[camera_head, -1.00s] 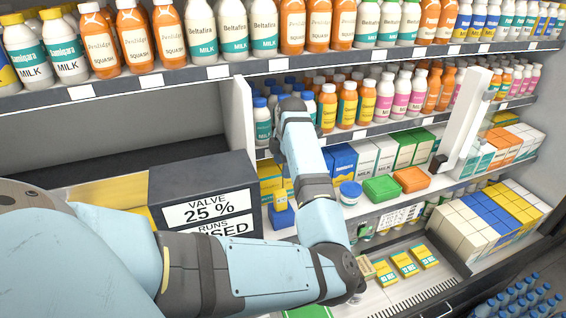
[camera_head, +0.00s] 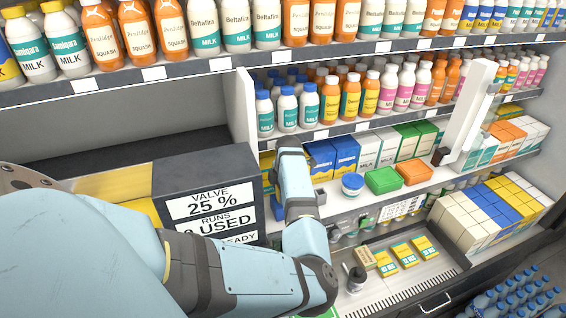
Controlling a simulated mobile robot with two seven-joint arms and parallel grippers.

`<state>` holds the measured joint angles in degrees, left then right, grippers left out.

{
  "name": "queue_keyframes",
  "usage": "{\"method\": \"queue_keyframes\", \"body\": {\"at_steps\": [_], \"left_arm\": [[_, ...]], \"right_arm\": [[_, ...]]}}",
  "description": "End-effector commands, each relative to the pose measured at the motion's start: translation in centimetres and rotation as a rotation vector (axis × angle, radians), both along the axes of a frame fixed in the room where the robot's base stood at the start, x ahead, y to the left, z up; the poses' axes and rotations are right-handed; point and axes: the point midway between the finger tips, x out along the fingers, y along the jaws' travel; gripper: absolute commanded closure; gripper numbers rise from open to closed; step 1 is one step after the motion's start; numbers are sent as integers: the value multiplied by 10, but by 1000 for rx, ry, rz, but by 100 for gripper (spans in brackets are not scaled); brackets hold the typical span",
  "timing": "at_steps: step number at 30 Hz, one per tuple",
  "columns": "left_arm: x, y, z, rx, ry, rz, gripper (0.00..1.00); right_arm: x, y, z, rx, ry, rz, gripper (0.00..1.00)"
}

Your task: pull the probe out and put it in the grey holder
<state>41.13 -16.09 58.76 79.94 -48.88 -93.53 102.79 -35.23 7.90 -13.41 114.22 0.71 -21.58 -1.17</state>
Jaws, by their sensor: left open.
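My left arm comes in from the left, bends at the lower middle and reaches up toward the shelf. Its dark end, with the left gripper (camera_head: 289,147), is in front of the middle shelf, left of the blue boxes. Its fingers are hard to make out, and no held object shows. A small dark grey cup-like thing (camera_head: 357,278) stands on the lower counter, right of my arm's bend; it may be the grey holder. A thin pale stick shows beside it. I cannot make out the probe for certain. My right gripper is not in view.
A dark box with a valve display (camera_head: 205,175) stands left of my forearm. A white post (camera_head: 470,115) rises at the right. A blue-lidded tub (camera_head: 352,185), a green box (camera_head: 382,181) and an orange box (camera_head: 414,173) line the shelf edge. Small yellow packs (camera_head: 404,254) lie on the counter.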

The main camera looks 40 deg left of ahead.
Motion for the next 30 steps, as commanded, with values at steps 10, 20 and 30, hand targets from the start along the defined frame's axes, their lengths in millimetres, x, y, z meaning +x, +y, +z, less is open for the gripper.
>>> {"method": "queue_keyframes", "body": {"at_steps": [10,20,30], "left_arm": [[0,0,0,1,0,0,62],[0,0,0,-1,1,-1,96],[0,-1,3,-2,1,-2,96]], "right_arm": [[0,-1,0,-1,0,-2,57],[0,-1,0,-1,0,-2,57],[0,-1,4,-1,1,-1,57]]}}
